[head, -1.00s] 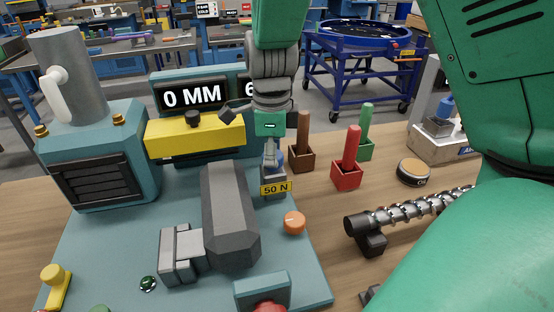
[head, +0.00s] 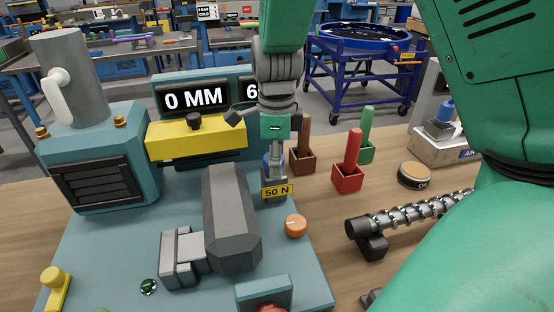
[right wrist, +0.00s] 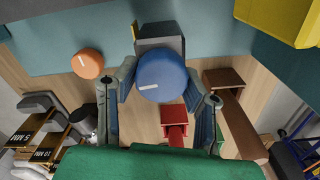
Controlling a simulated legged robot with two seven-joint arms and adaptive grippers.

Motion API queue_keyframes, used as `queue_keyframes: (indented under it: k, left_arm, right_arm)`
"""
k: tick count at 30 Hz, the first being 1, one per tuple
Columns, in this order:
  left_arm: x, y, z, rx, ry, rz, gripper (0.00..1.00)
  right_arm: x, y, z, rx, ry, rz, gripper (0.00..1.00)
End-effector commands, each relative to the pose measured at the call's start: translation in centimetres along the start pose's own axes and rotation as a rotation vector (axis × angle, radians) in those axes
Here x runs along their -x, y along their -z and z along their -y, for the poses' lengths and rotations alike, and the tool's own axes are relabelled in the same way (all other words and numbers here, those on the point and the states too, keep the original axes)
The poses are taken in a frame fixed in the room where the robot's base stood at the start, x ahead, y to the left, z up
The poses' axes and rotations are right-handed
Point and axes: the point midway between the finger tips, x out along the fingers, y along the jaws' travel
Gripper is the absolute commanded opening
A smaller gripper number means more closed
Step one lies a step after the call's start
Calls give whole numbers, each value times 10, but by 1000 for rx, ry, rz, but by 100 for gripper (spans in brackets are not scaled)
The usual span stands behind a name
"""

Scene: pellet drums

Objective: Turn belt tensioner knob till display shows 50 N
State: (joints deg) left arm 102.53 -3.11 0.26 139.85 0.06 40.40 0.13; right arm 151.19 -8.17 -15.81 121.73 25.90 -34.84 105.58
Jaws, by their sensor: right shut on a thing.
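The belt tensioner knob is blue; its top with a white mark line shows in the right wrist view (right wrist: 162,78). In the head view it is mostly hidden by my right gripper (head: 274,158). The gripper points down from above and is shut on the knob, with one finger on each side in the wrist view. A yellow "50 N" label (head: 277,192) is on the tensioner's grey block. The display (head: 193,96) behind reads "0 MM"; next to it a "6" shows, and my arm hides the rest. My left gripper is not in view.
An orange knob (head: 296,225) stands near the tensioner on the teal base plate (head: 110,245). A yellow bar (head: 197,140) lies behind. Brown, red (head: 348,165) and green handled holders and a screw (head: 415,210) are to the right.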

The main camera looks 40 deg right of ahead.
Motion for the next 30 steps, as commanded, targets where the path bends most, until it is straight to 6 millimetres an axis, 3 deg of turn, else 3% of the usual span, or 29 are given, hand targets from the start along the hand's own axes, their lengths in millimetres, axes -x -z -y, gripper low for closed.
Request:
queue_keyframes:
  k: [16, 30]
  left_arm:
    - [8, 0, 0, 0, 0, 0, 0]
    - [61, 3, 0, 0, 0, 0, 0]
  right_arm:
    - [5, -3, 3, 40, 12, 12, 8]
    - [9, -2, 4, 384, 11, 10, 9]
